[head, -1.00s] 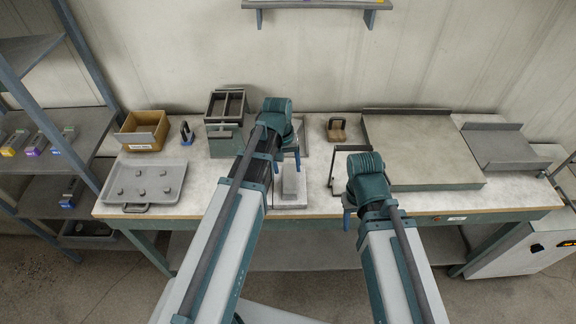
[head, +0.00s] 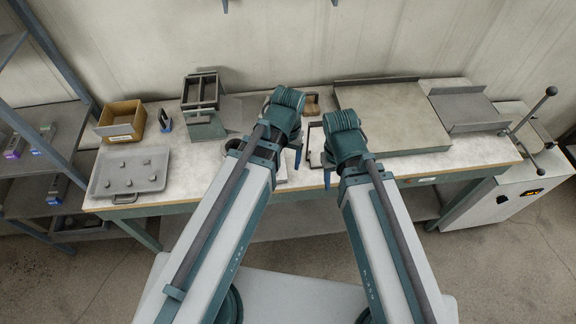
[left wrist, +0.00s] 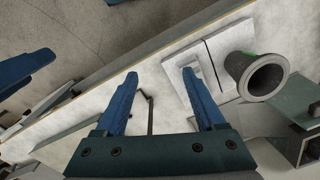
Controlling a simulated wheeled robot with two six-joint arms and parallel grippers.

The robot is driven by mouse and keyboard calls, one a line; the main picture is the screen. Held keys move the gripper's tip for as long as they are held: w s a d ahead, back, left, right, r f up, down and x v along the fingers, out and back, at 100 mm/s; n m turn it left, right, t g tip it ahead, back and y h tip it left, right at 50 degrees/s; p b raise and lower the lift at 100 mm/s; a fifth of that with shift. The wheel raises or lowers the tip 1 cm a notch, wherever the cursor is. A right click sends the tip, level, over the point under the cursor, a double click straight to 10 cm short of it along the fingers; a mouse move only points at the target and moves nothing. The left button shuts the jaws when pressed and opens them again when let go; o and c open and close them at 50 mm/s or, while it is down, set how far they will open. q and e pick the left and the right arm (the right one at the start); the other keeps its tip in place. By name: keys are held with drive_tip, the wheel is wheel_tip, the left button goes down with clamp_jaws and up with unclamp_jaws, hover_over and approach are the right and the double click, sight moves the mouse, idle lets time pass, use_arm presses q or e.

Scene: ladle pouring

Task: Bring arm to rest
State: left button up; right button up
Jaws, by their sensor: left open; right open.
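My left gripper (head: 289,150) is above the middle of the workbench. In the left wrist view its two blue fingers (left wrist: 160,76) are apart with nothing between them. My right gripper (head: 328,160) is close beside it on the right; its jaws are mostly hidden in the head view, with a blue finger pointing down. A grey hollow cup (left wrist: 265,77) stands on a pale plate (left wrist: 185,72), to the right of the left fingers and apart from them. In the head view my left arm mostly covers that spot.
The workbench (head: 225,162) holds a grey tray (head: 153,158) with several small lumps, a cardboard box (head: 122,134), a dark open mould box (head: 201,105) and a wide grey slab (head: 395,118). A white cabinet (head: 505,198) stands right. A shelf rack (head: 50,113) stands left.

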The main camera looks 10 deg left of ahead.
use_arm(q)
drive_tip(key=s+d, duration=0.1)
drive_tip(key=s+m, duration=0.1)
drive_tip(key=s, duration=0.1)
drive_tip(key=s+d+m, duration=0.1)
drive_tip(key=s, duration=0.1)
drive_tip(key=shift+d+r+y, duration=0.1)
drive_tip(key=shift+d+y, duration=0.25)
drive_tip(key=shift+y, duration=0.05)
wheel_tip(320, 180, down, 5)
drive_tip(key=b, duration=0.5)
